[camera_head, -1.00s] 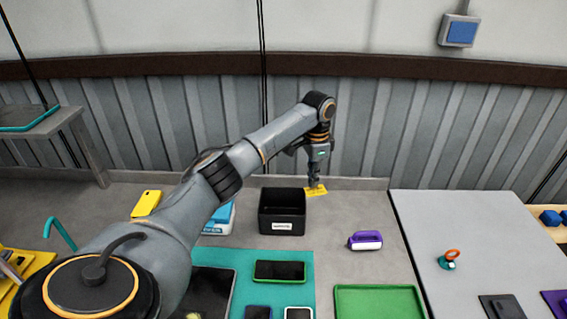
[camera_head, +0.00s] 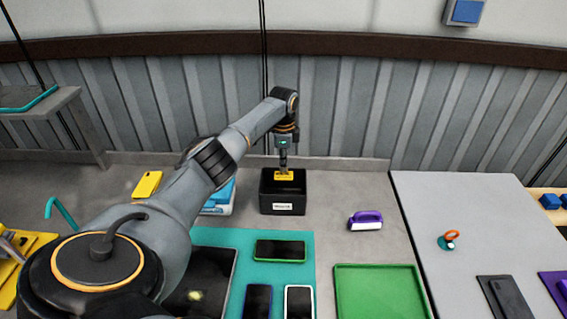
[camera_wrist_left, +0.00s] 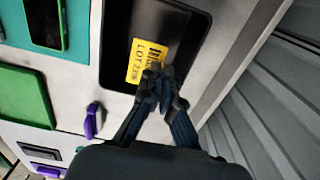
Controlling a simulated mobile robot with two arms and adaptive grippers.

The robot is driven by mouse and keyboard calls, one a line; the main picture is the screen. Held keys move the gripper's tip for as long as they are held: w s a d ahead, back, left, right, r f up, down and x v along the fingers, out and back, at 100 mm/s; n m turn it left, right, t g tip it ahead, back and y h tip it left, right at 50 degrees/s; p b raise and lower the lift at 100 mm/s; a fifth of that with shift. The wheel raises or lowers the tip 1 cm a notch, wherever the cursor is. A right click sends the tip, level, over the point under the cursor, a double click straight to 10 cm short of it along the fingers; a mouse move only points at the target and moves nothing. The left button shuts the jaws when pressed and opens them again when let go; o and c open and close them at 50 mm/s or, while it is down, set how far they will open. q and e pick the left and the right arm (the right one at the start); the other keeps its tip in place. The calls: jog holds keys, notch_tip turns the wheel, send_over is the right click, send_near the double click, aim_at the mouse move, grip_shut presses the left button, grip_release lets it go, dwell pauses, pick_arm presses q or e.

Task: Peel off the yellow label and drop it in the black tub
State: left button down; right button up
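The yellow label (camera_head: 284,176) has dark print and hangs from my left gripper (camera_head: 283,169). In the left wrist view the label (camera_wrist_left: 146,62) lies at the fingertips of the left gripper (camera_wrist_left: 157,77), which are closed together on its edge. The black tub (camera_head: 283,208), with a white sticker on its front, stands on the bench. The label is over the tub's opening, near its back; I cannot tell whether it is below the rim. The tub (camera_wrist_left: 183,45) is behind the label in the left wrist view. My right gripper does not show.
A teal mat (camera_head: 222,238) with several phones lies in front of the tub. A purple-handled tool (camera_head: 365,221) and a green tray (camera_head: 379,291) are to the right. A yellow phone-like object (camera_head: 147,184) and a blue-and-white box (camera_head: 219,198) are to the left.

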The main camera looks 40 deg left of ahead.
pick_arm(q)
notch_tip(320, 180, down, 10)
jog(key=b, duration=0.8)
jog(key=shift+r, duration=0.25)
jog(key=shift+f+b, duration=0.6)
jog(key=shift+b, duration=0.2)
jog(key=shift+f, duration=0.4)
dwell(0.5)
jog(key=c, duration=1.4)
grip_release()
jog(key=shift+c, duration=0.2)
jog(key=shift+r, duration=0.1)
